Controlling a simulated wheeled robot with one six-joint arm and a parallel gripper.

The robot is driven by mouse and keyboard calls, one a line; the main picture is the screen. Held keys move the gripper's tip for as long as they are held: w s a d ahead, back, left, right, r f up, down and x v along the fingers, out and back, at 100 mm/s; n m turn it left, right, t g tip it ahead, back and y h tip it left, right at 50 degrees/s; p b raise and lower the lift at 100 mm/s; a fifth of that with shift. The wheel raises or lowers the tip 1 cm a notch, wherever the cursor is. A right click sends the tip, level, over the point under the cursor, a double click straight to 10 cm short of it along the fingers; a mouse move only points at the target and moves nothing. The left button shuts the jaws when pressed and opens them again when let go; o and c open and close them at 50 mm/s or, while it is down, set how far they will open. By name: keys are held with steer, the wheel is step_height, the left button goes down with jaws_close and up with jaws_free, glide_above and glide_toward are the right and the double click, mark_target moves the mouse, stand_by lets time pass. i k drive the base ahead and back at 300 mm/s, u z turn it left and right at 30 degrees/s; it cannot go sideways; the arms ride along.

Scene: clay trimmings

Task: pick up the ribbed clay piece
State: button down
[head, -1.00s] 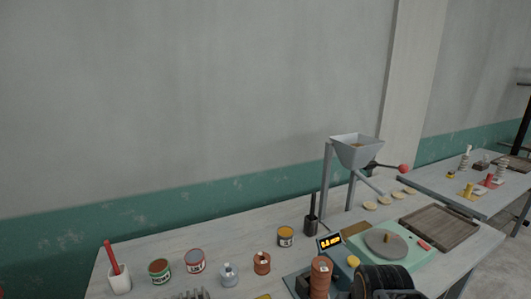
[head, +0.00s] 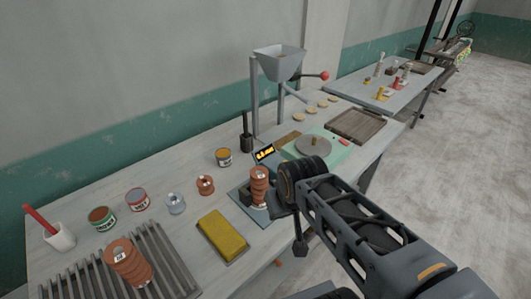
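A tall ribbed orange-brown clay piece (head: 259,184) stands upright on a blue-grey base near the table's front edge. A larger ribbed clay piece (head: 127,263) with a white label lies tilted on the slatted rack at the lower left. I cannot tell which one the task means. My arm reaches in from the lower right, its dark joint just right of the standing piece. What looks like my gripper (head: 300,246) hangs below that joint, dark and small, apart from both pieces. Its fingers are not clear.
The slatted rack (head: 75,270), a yellow block (head: 222,234), several tins and a white cup (head: 58,237) crowd the left. A hopper (head: 279,64), a green wheel unit (head: 332,152) and a wooden tray (head: 357,124) stand farther right. Open floor lies right of the table.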

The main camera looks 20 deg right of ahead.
mark_target(260, 177)
steer(key=u, duration=3)
steer(key=k, duration=0.7)
steer(key=z, duration=0.35)
